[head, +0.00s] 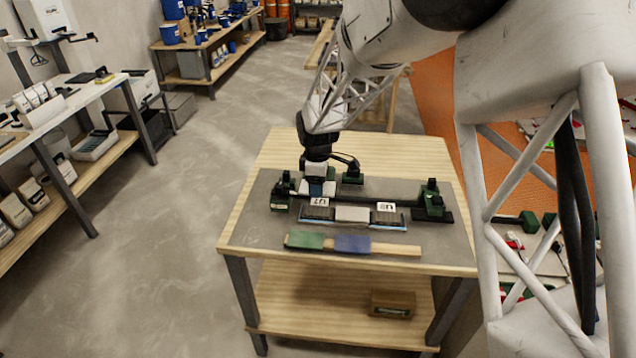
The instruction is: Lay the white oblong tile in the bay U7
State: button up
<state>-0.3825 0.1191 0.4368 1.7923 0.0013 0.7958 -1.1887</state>
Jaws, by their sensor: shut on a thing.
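My gripper (318,180) points down over the far left part of the grey work mat. It is shut on a whitish piece, taken to be the white oblong tile (329,188), just behind the U7 label; the jaws partly hide it. The U7 label (320,201) reads upside down. A dark grey patch (317,213) lies directly in front of it, in a row with a pale grey block (352,214) and another dark patch (388,219). I cannot tell whether the held piece touches anything below.
A second white label (386,206) stands to the right. Dark green fixtures (433,200) flank the row, with another (352,172) behind. In front, a wooden strip (408,249) carries a green tile (305,240) and a blue tile (352,243). The mat's front left is clear.

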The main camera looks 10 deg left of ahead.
aim_at(317, 211)
jog(key=shift+f, duration=0.15)
jog(key=shift+f, duration=3.7)
jog(key=shift+f, duration=0.6)
jog(key=o, duration=0.9)
jog(key=shift+c, duration=0.2)
jog(key=shift+o, duration=0.4)
jog(key=shift+r, duration=0.15)
jog(key=shift+r, duration=3.85)
jog(key=shift+r, duration=0.1)
